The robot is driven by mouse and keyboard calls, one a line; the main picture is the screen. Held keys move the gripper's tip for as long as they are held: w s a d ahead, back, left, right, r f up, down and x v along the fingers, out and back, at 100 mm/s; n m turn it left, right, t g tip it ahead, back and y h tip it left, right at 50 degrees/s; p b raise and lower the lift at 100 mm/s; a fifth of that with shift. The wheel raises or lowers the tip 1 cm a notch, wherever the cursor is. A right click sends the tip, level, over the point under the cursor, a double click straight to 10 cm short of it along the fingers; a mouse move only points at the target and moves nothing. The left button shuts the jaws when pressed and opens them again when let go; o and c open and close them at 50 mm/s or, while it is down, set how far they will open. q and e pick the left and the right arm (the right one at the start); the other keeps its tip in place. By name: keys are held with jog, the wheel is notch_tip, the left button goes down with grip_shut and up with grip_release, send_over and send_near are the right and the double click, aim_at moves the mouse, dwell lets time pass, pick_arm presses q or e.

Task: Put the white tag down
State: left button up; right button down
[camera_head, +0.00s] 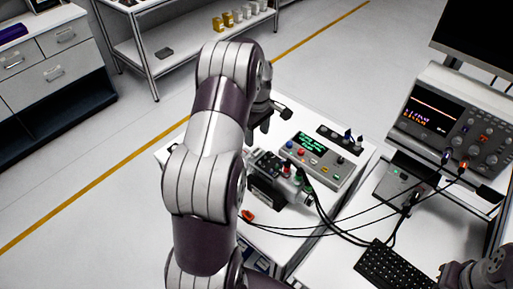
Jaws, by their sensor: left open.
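My left gripper (268,118) is open above the back left part of the white workbench (300,112), largely hidden behind my left arm. I cannot make out a white tag; no tag shows between the visible parts of the gripper. A dark servo unit with cables (270,178) sits on the bench, in front of the gripper and partly behind my arm. Part of my right arm shows at the bottom right corner, and its jaws cannot be made out.
A grey box with a green display (325,157) stands right of the servo unit. An oscilloscope (450,125) is on a raised shelf at right, with cables running down. A black keyboard (397,268) lies at front right. An orange item (247,215) lies near my arm.

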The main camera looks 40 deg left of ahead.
pick_arm(q)
jog(key=s+d+r+m+p, duration=0.1)
jog(key=d+r+m, duration=0.3)
jog(key=d+r, duration=0.2)
jog(key=s+d+m+t, duration=0.1)
jog(key=s+d+m, duration=1.2)
jog(key=s+d, duration=0.1)
jog(key=shift+s+d+f+t, duration=0.2)
jog(key=shift+s+t, duration=0.1)
jog(key=shift+s, duration=0.5)
jog(key=shift+w+a, duration=0.1)
jog(key=shift+w, duration=0.05)
